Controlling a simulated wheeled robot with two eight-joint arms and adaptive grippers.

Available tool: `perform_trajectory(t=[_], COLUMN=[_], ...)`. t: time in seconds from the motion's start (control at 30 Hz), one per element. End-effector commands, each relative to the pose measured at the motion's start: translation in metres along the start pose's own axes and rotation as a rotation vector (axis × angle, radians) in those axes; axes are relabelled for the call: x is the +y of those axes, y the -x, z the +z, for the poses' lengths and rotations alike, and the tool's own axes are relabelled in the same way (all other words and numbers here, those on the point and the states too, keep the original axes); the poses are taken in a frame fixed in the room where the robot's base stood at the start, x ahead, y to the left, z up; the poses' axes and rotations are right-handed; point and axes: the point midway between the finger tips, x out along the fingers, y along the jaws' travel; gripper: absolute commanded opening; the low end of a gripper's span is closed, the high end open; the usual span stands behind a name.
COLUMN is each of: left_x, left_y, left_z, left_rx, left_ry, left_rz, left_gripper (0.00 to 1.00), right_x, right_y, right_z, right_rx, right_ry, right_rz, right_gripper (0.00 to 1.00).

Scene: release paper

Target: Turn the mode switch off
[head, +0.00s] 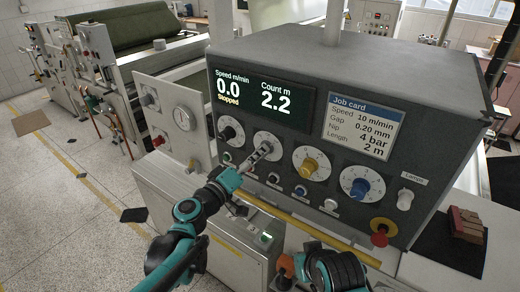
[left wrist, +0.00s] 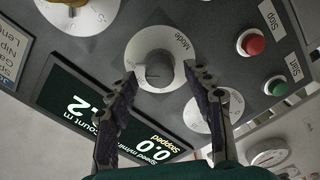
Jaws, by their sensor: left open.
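The mode switch (head: 263,137) is the second round white dial from the left on the dark control panel, partly hidden by my left gripper in the head view. In the left wrist view the mode switch (left wrist: 158,45) appears upside down with the word "Mode" on its rim and a grey knob at its middle. My left gripper (head: 262,152) is open in front of it. In the left wrist view the left gripper's fingers (left wrist: 160,78) stand on either side of the knob; contact cannot be told. My right gripper's fingers do not show.
The display (head: 262,95) reads 0.0, "Stopped", and 2.2. A yellow knob (head: 310,163) and a blue dial (head: 362,186) sit to the right. A red stop button (left wrist: 250,42) and green start button (left wrist: 275,86) are close by. A yellow bar (head: 310,229) runs below the panel.

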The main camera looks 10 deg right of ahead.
Motion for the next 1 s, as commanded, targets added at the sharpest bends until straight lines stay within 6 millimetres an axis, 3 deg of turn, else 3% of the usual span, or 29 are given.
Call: perform_trajectory(t=[0.2,0.5,0.57,0.7,1.0], left_x=[0.001,0.000,0.000,0.000,0.000], left_y=[-0.025,-0.029,-0.029,-0.028,-0.028], left_z=[0.000,0.000,0.000,0.000,0.000], left_rx=[-0.001,0.000,0.000,0.000,0.000], left_ry=[0.000,0.000,0.000,0.000,0.013], left_rz=[0.000,-0.001,-0.001,-0.001,-0.001], left_gripper=[0.51,0.51,0.41,0.04,0.01], right_x=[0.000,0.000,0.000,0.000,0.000], right_y=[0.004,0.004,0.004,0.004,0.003], right_z=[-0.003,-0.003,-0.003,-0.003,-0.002], right_rx=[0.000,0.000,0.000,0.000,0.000], right_ry=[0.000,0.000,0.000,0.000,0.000], right_rz=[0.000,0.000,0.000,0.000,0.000], right_gripper=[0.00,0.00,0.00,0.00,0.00])
